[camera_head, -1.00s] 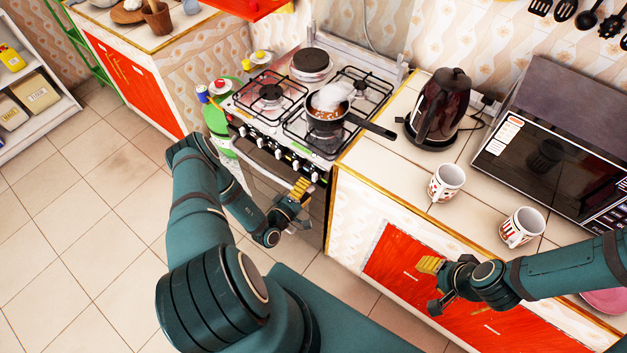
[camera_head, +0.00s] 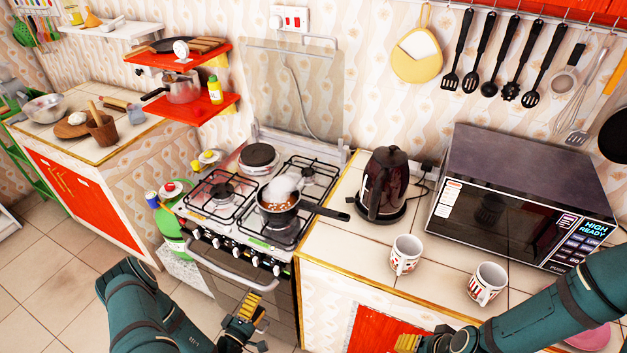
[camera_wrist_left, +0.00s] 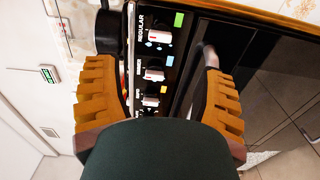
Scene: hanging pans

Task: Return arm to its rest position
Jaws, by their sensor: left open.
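My left gripper (camera_head: 245,318) hangs in front of the stove's oven door, below the knobs, at the bottom of the head view. In the left wrist view its two yellow-padded fingers (camera_wrist_left: 158,80) are apart with nothing between them; the stove's knob panel (camera_wrist_left: 155,70) shows behind the gap. My right gripper (camera_head: 418,343) is at the bottom edge of the head view, in front of the red cabinet door, partly cut off. Its fingers are too hidden to judge.
The stove (camera_head: 262,205) carries a pan (camera_head: 280,203) with its handle over the counter. A kettle (camera_head: 382,185), two mugs (camera_head: 405,255) (camera_head: 486,284) and a microwave (camera_head: 520,205) stand on the right counter. Utensils (camera_head: 500,65) hang on the wall. Floor at left is open.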

